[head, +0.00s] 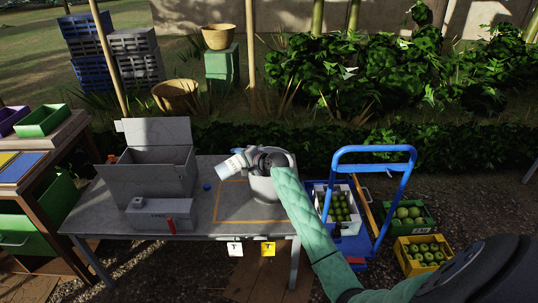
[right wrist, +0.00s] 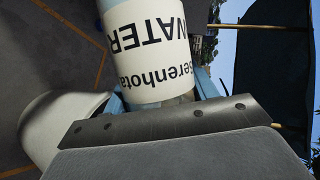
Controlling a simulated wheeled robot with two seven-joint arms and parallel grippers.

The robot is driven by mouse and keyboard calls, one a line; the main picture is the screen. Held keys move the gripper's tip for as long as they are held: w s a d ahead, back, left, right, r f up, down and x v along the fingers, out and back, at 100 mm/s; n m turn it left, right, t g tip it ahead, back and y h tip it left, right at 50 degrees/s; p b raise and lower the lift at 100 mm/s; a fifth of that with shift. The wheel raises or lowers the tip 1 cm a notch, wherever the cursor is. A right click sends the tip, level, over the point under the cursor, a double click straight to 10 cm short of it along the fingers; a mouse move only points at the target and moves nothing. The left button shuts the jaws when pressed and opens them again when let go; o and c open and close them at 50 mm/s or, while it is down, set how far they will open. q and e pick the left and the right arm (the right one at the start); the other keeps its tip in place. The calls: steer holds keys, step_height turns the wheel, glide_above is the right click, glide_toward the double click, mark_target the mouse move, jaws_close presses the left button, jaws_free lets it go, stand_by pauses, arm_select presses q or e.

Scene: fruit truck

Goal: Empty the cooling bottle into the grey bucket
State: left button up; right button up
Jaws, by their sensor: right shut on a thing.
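The cooling bottle (head: 232,164) is white and pale blue. It lies tilted in my right gripper (head: 254,160), raised above the table and reaching left of the bucket's rim. In the right wrist view the bottle (right wrist: 146,45) fills the top middle, its WATER label upside down. My right gripper is shut on it. I cannot tell where its mouth is or whether liquid is inside. The grey bucket (head: 262,187) stands upright on the table's right part, just below the gripper, which hides part of its opening. Its pale side also shows in the right wrist view (right wrist: 48,125). My left gripper is out of view.
The grey table (head: 205,225) carries an open grey box (head: 147,182), a smaller grey case (head: 160,216) and a small blue cap (head: 206,187). An orange outline marks the tabletop around the bucket. A blue trolley (head: 376,225) with fruit crates stands to the right.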

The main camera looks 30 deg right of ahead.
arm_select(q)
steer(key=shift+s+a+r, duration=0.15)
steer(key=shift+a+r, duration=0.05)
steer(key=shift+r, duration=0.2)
arm_select(e)
steer(key=shift+d+r, duration=0.3)
steer(key=shift+r, duration=0.1)
arm_select(q)
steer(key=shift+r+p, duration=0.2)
steer(key=shift+p, duration=0.15)
arm_select(e)
steer(key=shift+d+r+m, duration=0.1)
steer(key=shift+r+m, duration=0.1)
steer(key=shift+m, duration=0.2)
steer(key=shift+r+y, duration=0.2)
steer(key=shift+y, duration=0.1)
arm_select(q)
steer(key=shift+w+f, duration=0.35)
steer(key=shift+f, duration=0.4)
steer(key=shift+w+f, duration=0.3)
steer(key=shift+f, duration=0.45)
arm_select(e)
steer(key=shift+r+m, duration=0.1)
steer(key=shift+m, duration=0.2)
arm_select(q)
steer(key=shift+p, duration=0.3)
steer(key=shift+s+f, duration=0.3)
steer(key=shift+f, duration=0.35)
arm_select(e)
steer(key=shift+r, duration=0.2)
